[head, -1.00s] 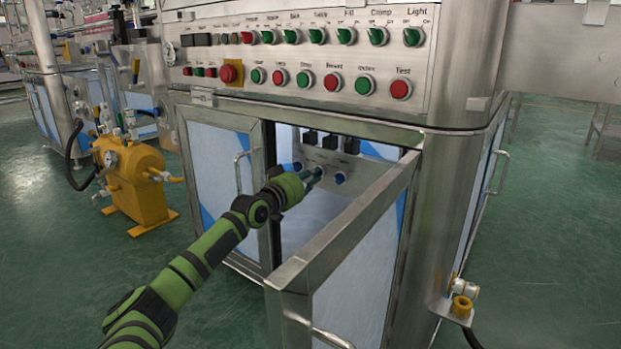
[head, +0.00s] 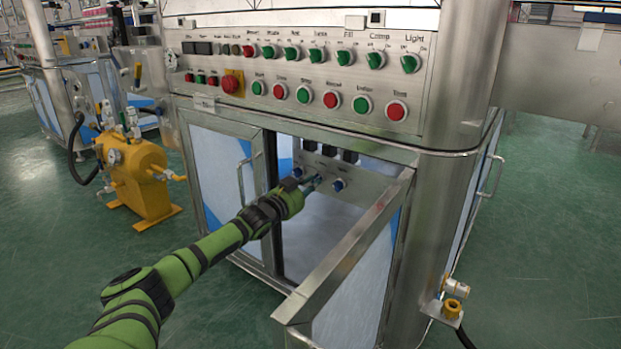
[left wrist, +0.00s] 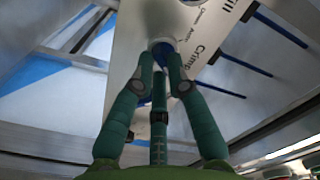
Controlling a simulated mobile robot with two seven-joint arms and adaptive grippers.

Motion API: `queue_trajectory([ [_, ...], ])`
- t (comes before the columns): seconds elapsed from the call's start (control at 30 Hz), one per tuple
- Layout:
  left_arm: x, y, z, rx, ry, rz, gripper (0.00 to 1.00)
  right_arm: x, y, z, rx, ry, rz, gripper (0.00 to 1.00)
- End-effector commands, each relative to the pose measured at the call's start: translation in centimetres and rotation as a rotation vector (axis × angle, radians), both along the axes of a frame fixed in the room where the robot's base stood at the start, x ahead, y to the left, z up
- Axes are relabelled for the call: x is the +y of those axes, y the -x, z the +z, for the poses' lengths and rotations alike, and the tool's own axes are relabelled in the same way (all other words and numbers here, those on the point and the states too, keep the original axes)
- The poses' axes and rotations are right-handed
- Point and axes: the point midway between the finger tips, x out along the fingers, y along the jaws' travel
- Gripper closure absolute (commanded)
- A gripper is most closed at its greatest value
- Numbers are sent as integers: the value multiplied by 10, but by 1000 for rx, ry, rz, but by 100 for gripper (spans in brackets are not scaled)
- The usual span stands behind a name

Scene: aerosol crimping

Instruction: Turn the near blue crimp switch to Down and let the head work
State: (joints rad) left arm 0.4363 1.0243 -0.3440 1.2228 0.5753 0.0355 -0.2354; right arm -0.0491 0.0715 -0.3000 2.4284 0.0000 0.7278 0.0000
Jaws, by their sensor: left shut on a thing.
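My left gripper (head: 312,184) reaches through the open cabinet door to a small grey panel (head: 352,194). In the left wrist view its fingers (left wrist: 162,62) are shut on a blue switch (left wrist: 161,51) on this panel, beside the printed word Crimp. The fingers cover most of the switch, so I cannot tell which position it points to. Other blue switches show on the panel, one on the left (head: 297,172) and one on the right (head: 338,185). The crimp head is not clearly visible. My right gripper is out of view.
The open door (head: 345,262) stands out just right of my left arm. Above is the main panel (head: 215,62) with rows of green and red knobs and buttons. A yellow pump-like unit (head: 140,185) stands on the green floor at left.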

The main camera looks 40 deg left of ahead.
Motion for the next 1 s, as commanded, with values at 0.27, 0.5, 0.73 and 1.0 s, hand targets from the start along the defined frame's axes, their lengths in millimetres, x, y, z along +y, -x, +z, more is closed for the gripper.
queue_trajectory([
  [0.27,0,0,0,9,-72,-1,100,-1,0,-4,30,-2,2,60],
  [0.5,0,0,-1,10,-85,-1,100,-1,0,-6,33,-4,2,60],
  [0.73,0,0,-1,10,-85,-1,100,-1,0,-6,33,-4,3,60],
  [1.0,0,0,-1,9,-83,0,60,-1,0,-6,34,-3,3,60],
])
